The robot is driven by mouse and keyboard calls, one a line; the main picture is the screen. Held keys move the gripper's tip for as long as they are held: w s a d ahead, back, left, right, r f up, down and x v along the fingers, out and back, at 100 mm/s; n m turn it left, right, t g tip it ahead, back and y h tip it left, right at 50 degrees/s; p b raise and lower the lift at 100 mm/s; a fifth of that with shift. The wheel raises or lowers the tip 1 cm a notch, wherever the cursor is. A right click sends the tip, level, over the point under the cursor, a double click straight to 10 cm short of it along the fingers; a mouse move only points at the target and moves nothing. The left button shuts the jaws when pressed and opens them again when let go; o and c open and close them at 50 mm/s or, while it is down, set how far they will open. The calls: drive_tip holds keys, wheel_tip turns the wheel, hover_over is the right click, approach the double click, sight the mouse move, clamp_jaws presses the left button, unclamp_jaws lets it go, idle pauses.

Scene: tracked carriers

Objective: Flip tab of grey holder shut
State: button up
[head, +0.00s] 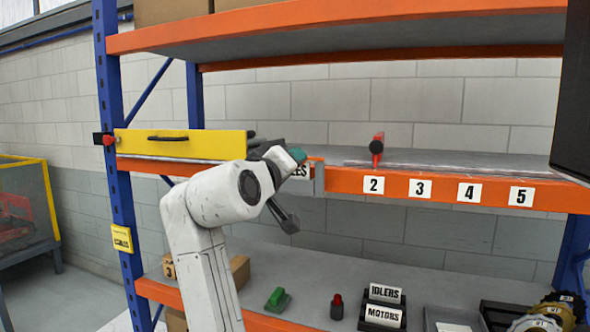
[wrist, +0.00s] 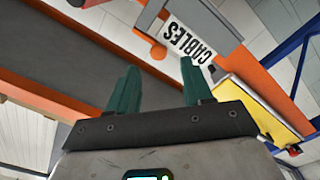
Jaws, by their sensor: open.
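A grey holder (head: 319,177) sits on the orange shelf beam, right beside the end of the CABLES label. In the head view my gripper covers most of this spot, and I cannot make out the holder's tab or how it stands. My gripper (head: 297,154) is at the beam, its teal fingertips just above and in front of the label. In the wrist view my gripper (wrist: 160,76) has its two teal fingers apart with nothing between them.
A yellow panel (head: 180,145) with a black handle spans the beam at left. Number labels (head: 420,188) run along the beam. The lower shelf holds a green block (head: 277,299) and label stands (head: 384,305).

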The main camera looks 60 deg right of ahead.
drive_tip(key=shift+s+a+b, duration=0.2)
drive_tip(key=shift+a+b, duration=0.4)
drive_tip(key=shift+a, duration=2.15)
drive_tip(key=w+a+f+n+t+y, duration=0.1)
drive_tip(key=a+f+n+y, duration=0.15)
drive_tip(key=f, duration=1.05)
drive_tip(key=w+a+f+n+t+y+b, duration=0.1)
drive_tip(key=a+f+n+t+y, duration=0.2)
drive_tip(key=f, duration=0.9)
drive_tip(key=w+a+f+n+y, duration=0.15)
drive_tip(key=f+y, duration=0.25)
drive_tip(key=f, duration=0.9)
drive_tip(key=s+a+f+g+y, duration=0.2)
drive_tip(key=s+a+f+y, duration=0.2)
drive_tip(key=s+a+f, duration=0.3)
drive_tip(key=s+a+f+g+y, duration=0.2)
drive_tip(key=s+a+f+y, duration=0.2)
drive_tip(key=s+a+f, duration=0.4)
drive_tip(key=s+f+b, duration=0.1)
drive_tip(key=s+f, duration=0.5)
drive_tip(key=f, duration=0.1)
drive_tip(key=shift+a+f+g, duration=0.15)
drive_tip(key=shift+f+g, duration=0.1)
drive_tip(key=shift+g, duration=0.05)
drive_tip(key=shift+s, duration=0.1)
